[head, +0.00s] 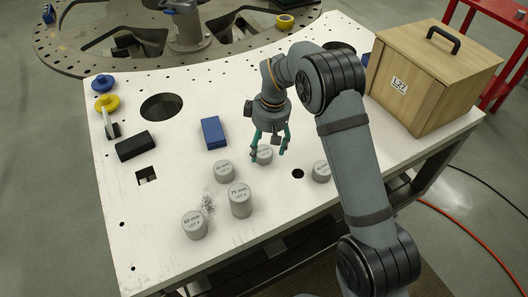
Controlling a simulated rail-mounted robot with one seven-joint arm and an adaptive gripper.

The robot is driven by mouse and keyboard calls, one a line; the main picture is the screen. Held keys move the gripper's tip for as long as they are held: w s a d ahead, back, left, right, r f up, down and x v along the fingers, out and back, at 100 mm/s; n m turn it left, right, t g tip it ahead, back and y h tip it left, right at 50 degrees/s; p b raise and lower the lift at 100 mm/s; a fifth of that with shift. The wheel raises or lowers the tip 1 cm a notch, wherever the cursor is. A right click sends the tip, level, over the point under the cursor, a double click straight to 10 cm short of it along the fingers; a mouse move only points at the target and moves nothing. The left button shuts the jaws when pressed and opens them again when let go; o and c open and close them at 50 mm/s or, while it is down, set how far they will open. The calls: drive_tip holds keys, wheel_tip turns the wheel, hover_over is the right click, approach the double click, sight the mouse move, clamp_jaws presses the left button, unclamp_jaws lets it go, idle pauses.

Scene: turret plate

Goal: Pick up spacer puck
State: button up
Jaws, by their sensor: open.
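Several grey cylindrical spacer pucks stand upright on the white plate (270,215). One short puck (264,157) is directly below my gripper (267,150), which is open and points down. Its green fingers appear on either side of this puck, and I cannot tell whether they touch it. Another short puck (224,172) stands to the left. A taller puck marked 75 mm (240,203) and one marked 60 mm (194,228) stand nearer the front. One more puck (321,172) is to the right, partly hidden by my arm.
A blue block (213,133), a black block (136,146) and yellow and blue knobs (107,103) lie to the left. A wooden box (432,80) stands at the right. The plate has holes, including a large one (161,107). The front right of the plate is bare.

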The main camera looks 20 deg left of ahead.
sight(264, 151)
drive_tip(key=shift+w+a+f+p, duration=0.1)
drive_tip(key=shift+a+f+p, duration=0.1)
drive_tip(key=shift+f, duration=0.6)
drive_tip(key=shift+a+f+p, duration=0.15)
drive_tip(key=shift+f+p, duration=0.05)
drive_tip(key=shift+f, duration=0.55)
drive_tip(key=shift+c, duration=1.3)
drive_tip(key=c, duration=1.1)
drive_tip(key=shift+c, duration=0.4)
drive_tip(key=shift+r, duration=0.1)
